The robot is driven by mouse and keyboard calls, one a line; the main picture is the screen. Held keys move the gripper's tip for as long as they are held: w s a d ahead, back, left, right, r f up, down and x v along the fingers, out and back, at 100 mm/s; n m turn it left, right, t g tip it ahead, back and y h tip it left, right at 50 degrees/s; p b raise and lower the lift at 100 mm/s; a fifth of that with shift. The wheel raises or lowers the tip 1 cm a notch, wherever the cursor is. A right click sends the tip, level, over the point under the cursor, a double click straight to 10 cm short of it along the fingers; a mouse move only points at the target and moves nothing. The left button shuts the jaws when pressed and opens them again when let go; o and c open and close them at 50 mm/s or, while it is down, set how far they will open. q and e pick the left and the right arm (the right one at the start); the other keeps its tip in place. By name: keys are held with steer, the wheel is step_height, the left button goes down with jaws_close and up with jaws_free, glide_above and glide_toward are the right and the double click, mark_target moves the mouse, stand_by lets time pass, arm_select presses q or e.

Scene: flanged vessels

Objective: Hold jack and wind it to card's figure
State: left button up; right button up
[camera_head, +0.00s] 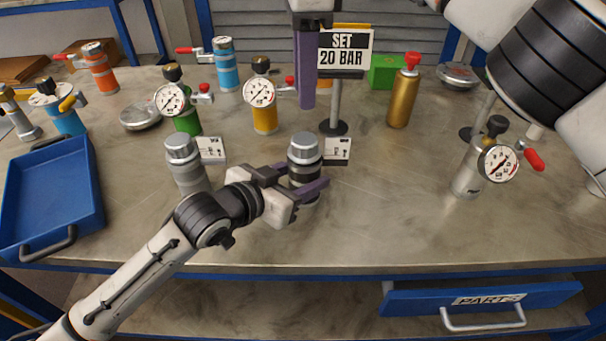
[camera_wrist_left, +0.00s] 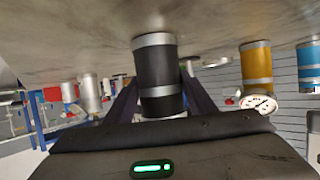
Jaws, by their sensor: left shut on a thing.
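The card (camera_head: 345,50) on a stand reads "SET 20 BAR". The jack appears to be the black cylinder with a silver ribbed cap (camera_head: 304,147), upright on the bench at the middle. My left gripper (camera_head: 297,188) is shut around its body; the cap is free above the fingers. In the left wrist view, which is upside down, the dark body (camera_wrist_left: 158,75) with silver bands stands between the fingers. My right gripper (camera_head: 307,95) hangs from the top edge, fingers down, above and behind the jack. Its fingers overlap edge-on, so its opening is unclear.
A similar grey cylinder (camera_head: 187,166) stands left of the jack. Small cards (camera_head: 338,151) stand behind both. Gauged vessels in green (camera_head: 187,122), yellow (camera_head: 264,118) and silver (camera_head: 466,175) stand around, with a gold bottle (camera_head: 403,98). A blue tray (camera_head: 50,200) lies left. The front right bench is clear.

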mark_target(306, 139)
steer(key=o, duration=0.6)
steer(key=shift+d, duration=0.1)
steer(key=shift+o, duration=0.2)
steer(key=shift+w+d+f+m+y, duration=0.1)
steer(key=shift+d+m+y, duration=0.7)
steer(key=shift+m+y, duration=0.15)
steer(key=f+m, duration=0.1)
steer(key=f, duration=0.2)
steer(key=f+m+t+y, duration=0.1)
steer(key=f, duration=0.2)
steer(key=a+f+m+y, duration=0.1)
steer(key=f, duration=0.3)
steer(key=shift+s+m+t+y, duration=0.25)
steer(key=shift+m+t, duration=0.05)
steer(key=shift+m, duration=0.05)
steer(key=shift+c, duration=0.4)
